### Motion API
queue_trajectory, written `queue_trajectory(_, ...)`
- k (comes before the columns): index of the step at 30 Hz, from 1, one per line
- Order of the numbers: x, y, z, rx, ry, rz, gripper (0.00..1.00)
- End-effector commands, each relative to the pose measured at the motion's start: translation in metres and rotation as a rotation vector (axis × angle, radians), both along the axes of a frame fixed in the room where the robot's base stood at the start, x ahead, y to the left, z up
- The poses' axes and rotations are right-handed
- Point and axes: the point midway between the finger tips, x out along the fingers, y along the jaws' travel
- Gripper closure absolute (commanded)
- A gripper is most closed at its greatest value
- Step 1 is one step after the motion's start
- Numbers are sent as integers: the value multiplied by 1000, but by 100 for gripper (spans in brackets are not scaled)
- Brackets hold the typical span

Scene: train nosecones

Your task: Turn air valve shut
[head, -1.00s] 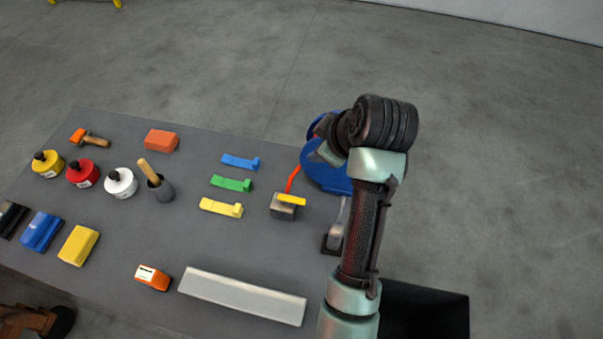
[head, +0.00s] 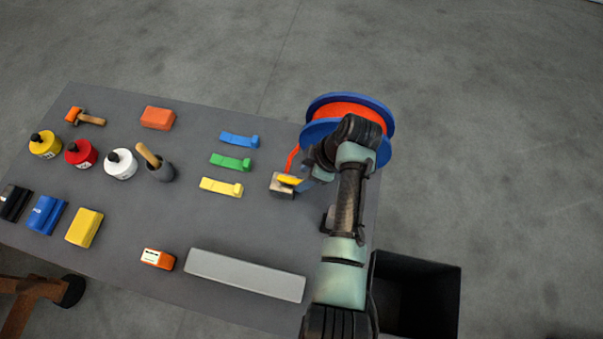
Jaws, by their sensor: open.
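The air valve (head: 281,192) is a small grey block near the right end of the table, with a yellow handle (head: 290,180) on top. An orange hose (head: 293,158) runs from it toward the blue reel. My gripper (head: 303,182) is at the right side of the valve, close to the handle's right end. It is open, but its fingers are small and partly hidden by my arm. I cannot tell whether they touch the handle.
A blue reel with orange hose (head: 345,107) stands behind my arm. Blue (head: 239,139), green (head: 231,162) and yellow (head: 221,187) pieces lie left of the valve. A long grey bar (head: 245,275) lies in front. A black bin (head: 420,310) stands at the lower right.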

Motion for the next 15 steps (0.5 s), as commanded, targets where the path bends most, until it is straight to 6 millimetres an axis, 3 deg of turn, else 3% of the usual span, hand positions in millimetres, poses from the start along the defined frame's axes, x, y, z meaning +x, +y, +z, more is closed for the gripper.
queue_trajectory(6,3,7,-17,1,-2,1,50)
queue_trajectory(15,3,8,-20,0,-2,0,50)
